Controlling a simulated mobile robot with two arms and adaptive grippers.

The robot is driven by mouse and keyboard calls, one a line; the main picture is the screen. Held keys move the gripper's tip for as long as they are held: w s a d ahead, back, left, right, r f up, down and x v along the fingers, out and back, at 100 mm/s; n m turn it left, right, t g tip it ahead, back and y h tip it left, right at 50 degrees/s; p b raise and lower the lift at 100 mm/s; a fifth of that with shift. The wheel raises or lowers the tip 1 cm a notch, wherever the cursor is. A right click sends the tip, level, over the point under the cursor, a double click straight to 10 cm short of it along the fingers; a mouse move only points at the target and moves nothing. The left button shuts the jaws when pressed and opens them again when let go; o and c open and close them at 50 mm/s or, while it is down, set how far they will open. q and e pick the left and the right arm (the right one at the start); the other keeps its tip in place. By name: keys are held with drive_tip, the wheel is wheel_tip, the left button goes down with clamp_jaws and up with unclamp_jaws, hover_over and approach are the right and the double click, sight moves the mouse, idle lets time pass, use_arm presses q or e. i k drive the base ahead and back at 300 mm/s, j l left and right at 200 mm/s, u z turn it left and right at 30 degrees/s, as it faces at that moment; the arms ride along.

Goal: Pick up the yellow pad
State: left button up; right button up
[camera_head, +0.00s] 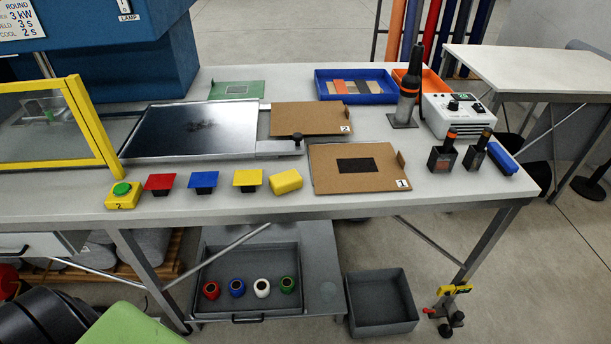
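A flat yellow square pad (248,178) sits on a small dark base near the front edge of the workbench. It is the rightmost of a row with a red square pad (160,183) and a blue square pad (203,181). Just right of it, a thicker yellow block (286,181) with rounded corners lies on the bench, close beside it. Nothing covers the yellow pad. Neither of my grippers shows in the head view.
A yellow button box (123,195) and a yellow-framed screen (92,125) stand left. Cardboard sheet 1 (330,183) lies right of the yellow block. A dark plate (190,128) lies behind the pads. The bench's front strip (240,208) is clear.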

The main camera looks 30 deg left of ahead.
sight(281, 182)
drive_tip(key=l+u, duration=0.15)
drive_tip(key=u, duration=0.2)
drive_tip(key=i+l+u, duration=0.1)
drive_tip(key=u, duration=0.3)
drive_tip(key=l+u, duration=0.2)
drive_tip(key=u, duration=0.15)
